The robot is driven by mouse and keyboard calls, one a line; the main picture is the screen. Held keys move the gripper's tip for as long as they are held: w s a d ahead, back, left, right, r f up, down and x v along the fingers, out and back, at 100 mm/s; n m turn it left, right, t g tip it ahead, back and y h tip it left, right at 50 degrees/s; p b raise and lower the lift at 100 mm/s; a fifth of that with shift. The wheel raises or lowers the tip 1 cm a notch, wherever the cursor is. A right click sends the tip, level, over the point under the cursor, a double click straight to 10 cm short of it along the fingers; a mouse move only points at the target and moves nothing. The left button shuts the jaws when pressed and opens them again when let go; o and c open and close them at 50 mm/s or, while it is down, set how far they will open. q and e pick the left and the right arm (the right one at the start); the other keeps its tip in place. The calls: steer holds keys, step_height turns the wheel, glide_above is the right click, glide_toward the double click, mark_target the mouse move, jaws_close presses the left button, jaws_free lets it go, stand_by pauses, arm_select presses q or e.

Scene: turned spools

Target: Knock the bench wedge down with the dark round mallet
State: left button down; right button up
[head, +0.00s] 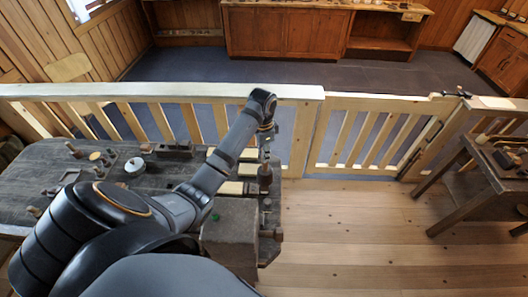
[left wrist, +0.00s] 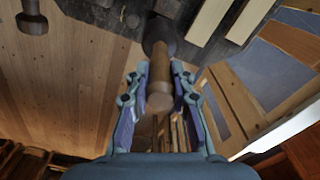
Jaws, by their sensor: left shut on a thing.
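My left gripper (head: 271,138) is over the right end of the dark workbench (head: 60,178). In the left wrist view its two fingers (left wrist: 158,82) are shut on the brown wooden handle of the mallet (left wrist: 160,70). The mallet's dark round head (left wrist: 158,34) lies beyond the fingertips, towards the bench. In the head view the mallet (head: 265,174) shows small below the gripper, near the bench's right edge. I cannot tell whether its head touches anything. I cannot make out the bench wedge for certain among the small parts there. My right gripper is not in view.
Pale wooden blocks (head: 232,188) lie on the bench left of the mallet. A white round pot (head: 134,166) and several small turned pieces stand further left. A pale railing (head: 160,90) runs behind the bench. Another table (head: 480,165) stands at right, with clear floor between.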

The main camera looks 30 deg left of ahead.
arm_select(q)
steer(key=shift+d, duration=0.1)
steer(key=shift+s+f, duration=0.1)
steer(key=shift+f, duration=1.6)
steer(key=shift+r, duration=0.1)
steer(key=shift+r, duration=1.5)
steer(key=shift+f, duration=0.1)
steer(key=shift+f+b, duration=0.35)
steer(key=shift+f, duration=1.55)
